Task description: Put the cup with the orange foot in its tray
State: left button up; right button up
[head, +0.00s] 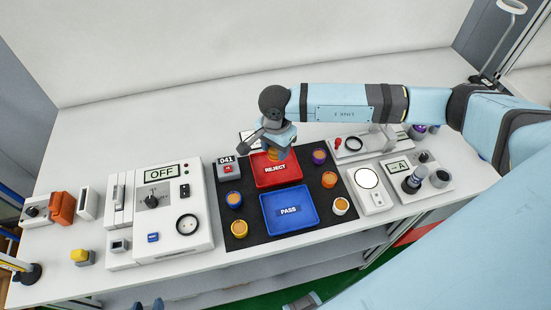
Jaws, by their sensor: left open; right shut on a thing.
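My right gripper (276,143) comes in from the right and points down at the red REJECT tray (262,180). It is shut on a cup with orange showing (275,154), at the tray's back part. The gripper hides much of this cup, and I cannot tell whether it touches the tray floor. The blue PASS tray (269,223) lies in front of the red one and looks empty. Two small dark tips at the bottom edge appear to be my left gripper (148,304), open and empty, away from the trays.
Other cups stand on the dark mat (252,206): blue (234,200), yellow (239,229), orange (329,179), white (341,206) and purple (319,157). A counter reading 041 (227,168) and an OFF panel (161,174) are left; a scale (370,188) is right.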

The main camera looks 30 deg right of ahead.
aim_at(276, 168)
notch_tip(276, 168, down, 6)
jog(key=shift+r+p, duration=0.1)
jog(key=shift+p, duration=0.2)
jog(key=shift+f, duration=0.25)
jog(key=shift+f, duration=0.1)
jog(key=shift+f, duration=0.15)
jog(key=o, duration=1)
jog(key=shift+r, duration=0.2)
